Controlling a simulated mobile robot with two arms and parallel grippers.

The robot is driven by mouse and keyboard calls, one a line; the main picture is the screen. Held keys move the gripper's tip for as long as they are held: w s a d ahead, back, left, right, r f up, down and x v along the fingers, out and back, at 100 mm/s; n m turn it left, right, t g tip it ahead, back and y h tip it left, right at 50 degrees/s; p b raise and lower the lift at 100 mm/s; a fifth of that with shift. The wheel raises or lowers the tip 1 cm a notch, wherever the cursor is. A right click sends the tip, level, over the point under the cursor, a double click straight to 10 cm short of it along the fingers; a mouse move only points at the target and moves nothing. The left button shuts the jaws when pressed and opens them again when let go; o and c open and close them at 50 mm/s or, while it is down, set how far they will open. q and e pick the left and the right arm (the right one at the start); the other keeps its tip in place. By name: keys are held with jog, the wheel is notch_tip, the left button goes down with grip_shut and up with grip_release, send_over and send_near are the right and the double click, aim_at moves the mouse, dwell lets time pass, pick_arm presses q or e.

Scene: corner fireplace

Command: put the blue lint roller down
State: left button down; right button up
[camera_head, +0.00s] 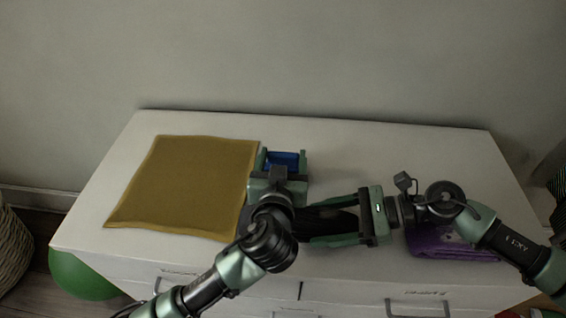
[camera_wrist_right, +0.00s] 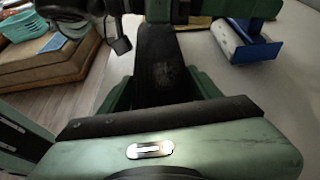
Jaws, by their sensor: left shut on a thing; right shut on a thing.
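The blue lint roller (camera_head: 284,157) is between the fingers of my left gripper (camera_head: 283,163), just right of the yellow cloth, over the white dresser top. In the right wrist view the blue lint roller (camera_wrist_right: 262,50) shows its white roll at the upper right, close to the dresser top; I cannot tell whether it touches. My left gripper is shut on it. My right gripper (camera_head: 333,224) points left and is shut on a dark elongated thing (camera_wrist_right: 163,70), nearer the dresser's front. The left gripper partly hides the roller in the head view.
The yellow cloth (camera_head: 196,185) covers the left of the white dresser (camera_head: 375,140). A purple packet (camera_head: 455,245) lies under my right arm. The back right of the top is clear. A green ball (camera_head: 82,276) and wicker basket (camera_head: 12,250) stand on the floor at left.

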pick_arm(q)
notch_tip(320, 180, up, 10)
jog(key=w+d+r+m+g+h, duration=0.15)
jog(key=d+r+m+h, duration=0.3)
jog(key=d, duration=0.55)
jog(key=w+d+r+m+g+h, duration=0.1)
jog(key=d+r+m+g+h, duration=0.4)
jog(key=d, duration=0.6)
jog(key=s+d+f+m+g+h, duration=0.1)
jog(key=d+f+m+g+h, duration=0.3)
jog(key=d+m+h, duration=0.1)
jog(key=a+f+m+g, duration=0.1)
jog(key=f, duration=0.4)
jog(key=w+a+f+m+g+h, duration=0.1)
jog(key=f+g, duration=0.1)
jog(key=f, duration=0.3)
jog(key=a+f+m+g, duration=0.1)
jog(key=a+f+g, duration=0.1)
jog(key=f, duration=0.3)
jog(key=shift+w+f+m, duration=0.2)
jog(key=shift+w+m, duration=0.05)
jog(key=shift+f, duration=0.25)
